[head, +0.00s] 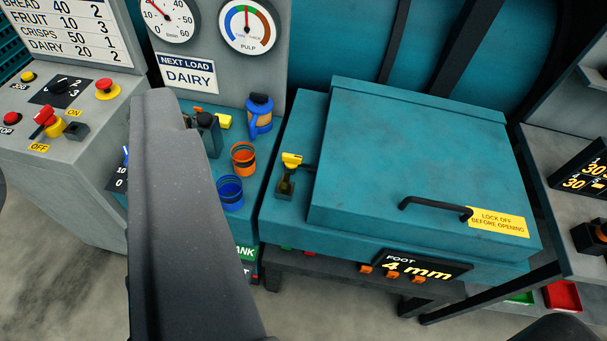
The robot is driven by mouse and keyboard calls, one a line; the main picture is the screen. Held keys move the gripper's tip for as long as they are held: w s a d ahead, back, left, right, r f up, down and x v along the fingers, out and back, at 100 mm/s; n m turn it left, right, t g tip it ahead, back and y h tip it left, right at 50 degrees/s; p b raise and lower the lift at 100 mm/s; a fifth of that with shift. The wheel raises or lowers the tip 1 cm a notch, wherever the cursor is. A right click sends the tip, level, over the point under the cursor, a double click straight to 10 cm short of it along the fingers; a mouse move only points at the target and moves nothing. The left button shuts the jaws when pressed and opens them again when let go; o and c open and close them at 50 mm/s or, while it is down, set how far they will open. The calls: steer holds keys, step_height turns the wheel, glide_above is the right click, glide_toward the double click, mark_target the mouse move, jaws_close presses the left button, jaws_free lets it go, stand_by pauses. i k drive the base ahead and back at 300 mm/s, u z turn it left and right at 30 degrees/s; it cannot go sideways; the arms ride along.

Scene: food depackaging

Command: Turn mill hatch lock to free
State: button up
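The mill hatch (415,150) is a teal lid, closed on a teal housing, with a black bar handle (436,206) near its front edge. A small yellow-topped lever (291,160), which looks like the hatch lock, stands upright in a dark bracket (285,186) at the lid's left side. A short dark bar shows between it and the lid. A yellow sign (498,222) on the lid reads "LOCK OFF BEFORE OPENING". I cannot make out my gripper's fingers; my grey arm link fills the left centre, well left of the lever.
An orange ringed cup (243,158), a blue one (229,192) and a blue bottle-like part (259,115) stand left of the hatch. A grey control panel (105,125) with buttons and a red-handled switch (47,119) is at left. A shelf unit (550,150) borders the right.

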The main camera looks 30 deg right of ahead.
mark_target(291, 161)
steer(key=z, duration=0.65)
steer(key=i, duration=1.05)
steer(key=u, duration=0.65)
